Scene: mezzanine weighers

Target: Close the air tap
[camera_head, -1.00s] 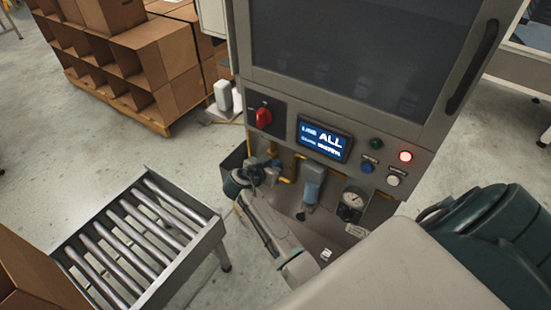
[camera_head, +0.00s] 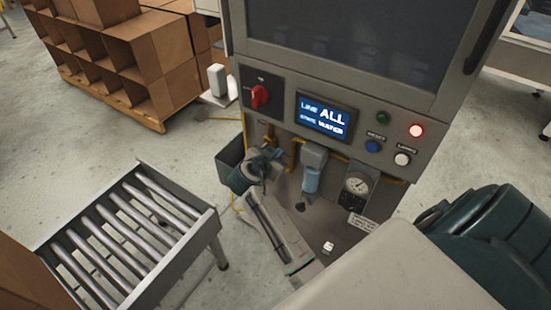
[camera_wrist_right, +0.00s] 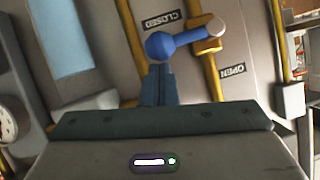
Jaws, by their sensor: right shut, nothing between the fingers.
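The air tap's blue lever (camera_wrist_right: 180,43) shows in the right wrist view, with a round knob at its left end and its pivot on a yellow pipe (camera_wrist_right: 207,62). It lies across the pipe. A CLOSED label (camera_wrist_right: 160,20) is just above the lever and an OPEN label (camera_wrist_right: 225,70) is below right of the pivot. My right gripper (camera_wrist_right: 158,84) is shut and empty, its fingertips right at the knob; contact cannot be told. In the head view my right gripper (camera_head: 264,163) is low at the machine's front and hides most of the tap. My left gripper is out of view.
Beside the tap are a blue filter bowl (camera_head: 311,180) and a pressure gauge (camera_head: 356,185). Above are a red rotary switch (camera_head: 260,96), a lit screen (camera_head: 325,115) and buttons, with a red lamp (camera_head: 416,130) lit. A roller conveyor (camera_head: 130,230) stands left.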

